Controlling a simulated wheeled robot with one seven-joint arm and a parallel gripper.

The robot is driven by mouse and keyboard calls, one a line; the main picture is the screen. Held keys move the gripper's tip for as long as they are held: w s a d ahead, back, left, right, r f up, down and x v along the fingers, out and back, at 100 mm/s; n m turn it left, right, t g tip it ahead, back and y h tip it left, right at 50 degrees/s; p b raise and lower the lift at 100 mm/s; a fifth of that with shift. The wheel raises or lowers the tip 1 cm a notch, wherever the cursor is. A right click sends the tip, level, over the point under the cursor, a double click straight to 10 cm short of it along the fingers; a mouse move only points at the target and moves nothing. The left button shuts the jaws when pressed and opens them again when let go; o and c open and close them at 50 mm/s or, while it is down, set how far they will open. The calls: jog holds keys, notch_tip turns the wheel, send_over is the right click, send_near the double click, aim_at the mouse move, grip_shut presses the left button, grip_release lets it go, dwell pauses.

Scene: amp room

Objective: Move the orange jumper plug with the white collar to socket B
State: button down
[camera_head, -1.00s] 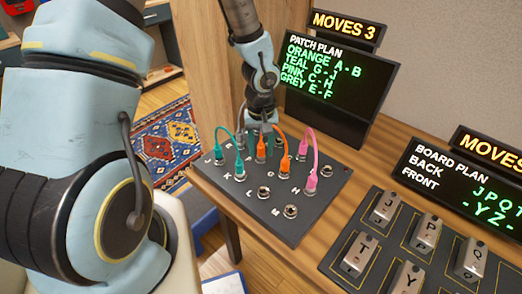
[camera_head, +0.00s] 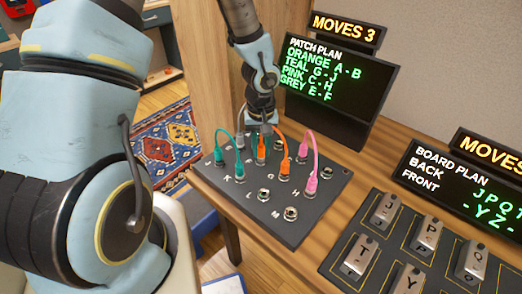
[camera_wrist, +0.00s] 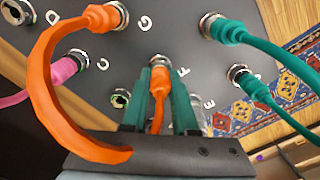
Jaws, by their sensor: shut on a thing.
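An orange jumper cable has two plugs on the black patch panel (camera_head: 235,200). My gripper (camera_wrist: 160,98) is shut on one orange plug (camera_wrist: 158,84), at a socket in the panel's middle. A pale ring shows at this plug's tip; I cannot tell if it is the collar or the socket's rim. The same plug shows below my gripper in the head view (camera_head: 262,150). The other orange plug (camera_head: 284,170) stands in a socket nearer the front right. It also shows at top left in the wrist view (camera_wrist: 103,17). I cannot make out socket B's label.
A teal cable (camera_head: 239,150) stands left of my gripper and a pink cable (camera_head: 314,150) right of it. A grey cable (camera_head: 244,115) is close beside my gripper. Bare sockets (camera_head: 291,213) are at the panel's front. A patch plan screen (camera_head: 338,85) stands behind.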

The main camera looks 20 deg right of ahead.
notch_tip(320, 180, up, 9)
jog(key=shift+w+d+f, duration=0.1)
jog(key=w+d+p, duration=0.2)
jog(key=w+d, duration=0.2)
jog(key=d, duration=0.3)
jog(key=shift+d+f+b, duration=0.1)
jog(key=shift+f+b, duration=1.8)
jog(key=shift+f, duration=1.2)
jog(key=shift+f+b, duration=0.95)
jog(key=shift+f, duration=0.45)
jog(key=c, duration=0.6)
grip_release()
notch_tip(320, 180, up, 11)
jog(key=b, duration=0.2)
